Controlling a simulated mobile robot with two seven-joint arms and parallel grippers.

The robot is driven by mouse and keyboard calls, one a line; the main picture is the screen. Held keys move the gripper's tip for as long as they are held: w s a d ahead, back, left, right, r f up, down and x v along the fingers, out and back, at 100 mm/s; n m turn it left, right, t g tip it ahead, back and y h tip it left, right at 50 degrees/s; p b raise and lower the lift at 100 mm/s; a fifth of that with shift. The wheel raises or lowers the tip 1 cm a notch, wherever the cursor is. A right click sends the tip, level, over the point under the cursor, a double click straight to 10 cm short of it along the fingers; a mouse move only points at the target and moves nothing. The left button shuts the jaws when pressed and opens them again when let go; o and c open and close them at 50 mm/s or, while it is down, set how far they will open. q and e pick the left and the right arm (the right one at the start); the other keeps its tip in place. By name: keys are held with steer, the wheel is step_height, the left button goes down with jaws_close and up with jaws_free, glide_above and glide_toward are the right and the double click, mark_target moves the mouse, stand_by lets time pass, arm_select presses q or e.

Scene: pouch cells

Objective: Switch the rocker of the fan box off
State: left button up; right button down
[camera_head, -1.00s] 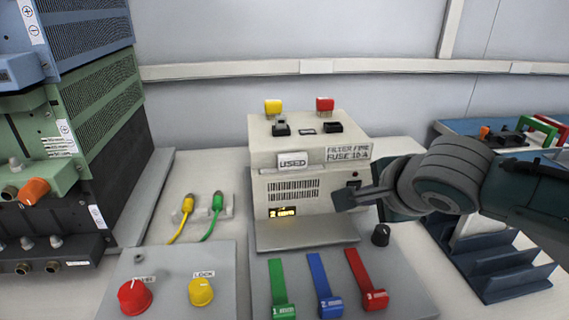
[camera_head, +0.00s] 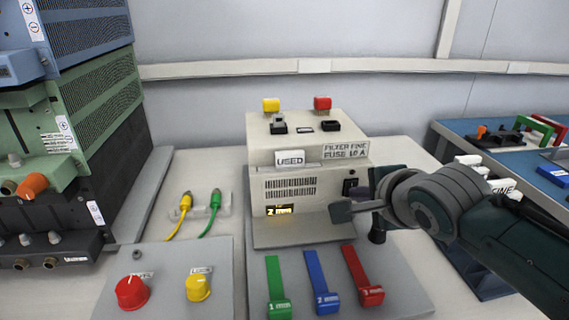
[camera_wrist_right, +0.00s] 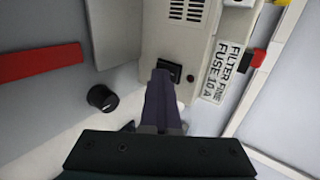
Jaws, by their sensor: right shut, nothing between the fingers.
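The fan box (camera_head: 262,215) is a beige box in the middle, with a vent grille, a small lit display and the labels "USED" and "FILTER FINE FUSE 10 A". Its rocker (camera_head: 350,186) is a small black switch on the right of the front face. My right gripper (camera_head: 341,211) is shut and empty, just in front of the box, below the rocker in the picture. In the right wrist view, the dark rocker (camera_wrist_right: 171,69) shows just beyond the fingertips (camera_wrist_right: 160,80). I cannot tell whether they touch it. The rocker's position is unclear. My left gripper is not in view.
A black knob (camera_wrist_right: 102,98) is near the gripper. A panel with red (camera_head: 132,292) and yellow (camera_head: 198,288) knobs is at the left. Dark equipment (camera_head: 110,190) stands far left.

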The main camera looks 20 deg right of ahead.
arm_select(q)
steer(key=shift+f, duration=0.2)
arm_select(e)
steer(key=shift+a+f, duration=0.1)
steer(key=shift+f, duration=0.15)
steer(key=shift+s+f, duration=0.15)
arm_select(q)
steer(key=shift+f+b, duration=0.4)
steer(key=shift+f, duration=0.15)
arm_select(e)
steer(key=shift+f+t, duration=0.15)
steer(key=shift+t, duration=0.25)
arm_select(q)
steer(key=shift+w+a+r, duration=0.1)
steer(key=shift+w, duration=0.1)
arm_select(e)
steer(key=shift+w+r, duration=0.2)
steer(key=shift+w, duration=0.05)
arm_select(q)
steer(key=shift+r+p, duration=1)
arm_select(e)
steer(key=shift+w+r, duration=0.2)
steer(key=shift+r, duration=0.95)
